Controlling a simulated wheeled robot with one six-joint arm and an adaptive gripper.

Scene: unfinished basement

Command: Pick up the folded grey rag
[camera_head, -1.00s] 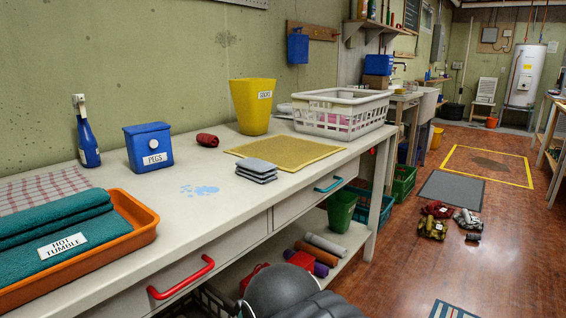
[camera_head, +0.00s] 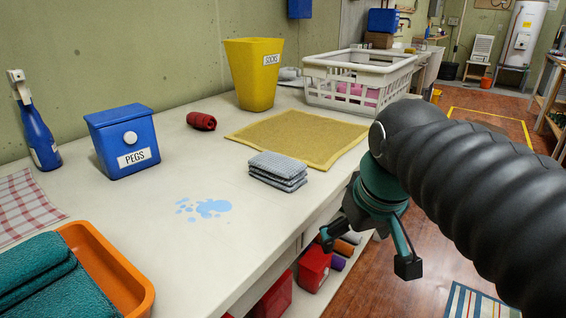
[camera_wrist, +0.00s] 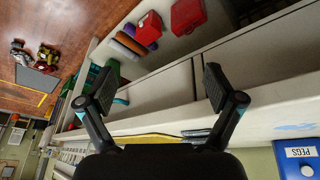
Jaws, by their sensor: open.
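The folded grey rag (camera_head: 278,170) lies as a small stack on the white worktop (camera_head: 240,255), close to its front edge and just short of the yellow mat. My gripper (camera_head: 368,250) is in front of the worktop edge, to the right of the rag and lower in the picture, apart from it. In the wrist view my gripper (camera_wrist: 158,95) shows two spread dark fingers with nothing between them.
A yellow mat (camera_head: 300,135), a red rolled cloth (camera_head: 201,121), a blue pegs box (camera_head: 122,140) and a yellow socks bin (camera_head: 252,75) stand around the rag. A white basket (camera_head: 358,78) is behind. Blue puddle marks (camera_head: 205,208) lie left of the rag.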

